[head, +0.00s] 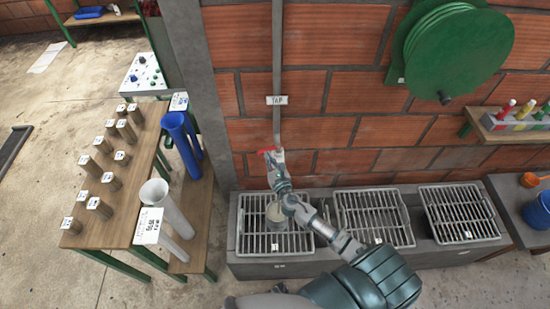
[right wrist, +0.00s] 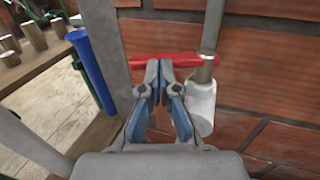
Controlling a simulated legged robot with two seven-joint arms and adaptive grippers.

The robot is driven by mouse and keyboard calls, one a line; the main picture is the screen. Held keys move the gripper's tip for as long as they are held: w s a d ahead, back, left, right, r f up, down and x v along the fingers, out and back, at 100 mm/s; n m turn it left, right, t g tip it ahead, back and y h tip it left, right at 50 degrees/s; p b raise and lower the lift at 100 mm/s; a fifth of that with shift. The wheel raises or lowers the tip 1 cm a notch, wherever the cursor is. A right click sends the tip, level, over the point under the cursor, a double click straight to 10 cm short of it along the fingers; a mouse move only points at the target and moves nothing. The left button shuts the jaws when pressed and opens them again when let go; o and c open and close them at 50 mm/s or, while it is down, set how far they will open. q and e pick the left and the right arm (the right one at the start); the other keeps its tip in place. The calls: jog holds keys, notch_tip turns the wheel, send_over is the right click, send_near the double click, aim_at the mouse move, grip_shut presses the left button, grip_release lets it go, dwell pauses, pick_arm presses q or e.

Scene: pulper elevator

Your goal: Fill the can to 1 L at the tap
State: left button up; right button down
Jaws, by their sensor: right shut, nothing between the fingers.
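The tap sits on the brick wall under a "TAP" label (head: 277,100), at the end of a vertical pipe. Its red lever (head: 267,150) also shows in the right wrist view (right wrist: 150,61), beside the pale tap body (right wrist: 203,105). My right gripper (head: 272,157) is shut and empty, its fingertips (right wrist: 161,66) close to the red lever; contact is unclear. The can (head: 276,212) appears as a grey round vessel on the left grate, below the tap and partly hidden by my right arm. Its water level cannot be read. My left gripper is out of view.
The left grate (head: 250,243) is beside two empty ones (head: 372,216) on a grey trough. A wooden bench (head: 105,225) with several cylinders, blue tubes (head: 183,145) and a white funnel tube (head: 165,205) stands left. A green reel (head: 458,48) hangs right.

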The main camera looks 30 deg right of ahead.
jog(key=w+m+h, duration=0.1)
jog(key=h, duration=0.1)
jog(key=w+m+g+h+p, duration=0.1)
jog(key=h, duration=0.1)
jog(key=shift+w+a+r+m, duration=0.1)
jog(key=shift+w+a+m, duration=0.05)
jog(key=shift+a+m, duration=0.25)
jog(key=shift+d, duration=0.1)
dwell(0.4)
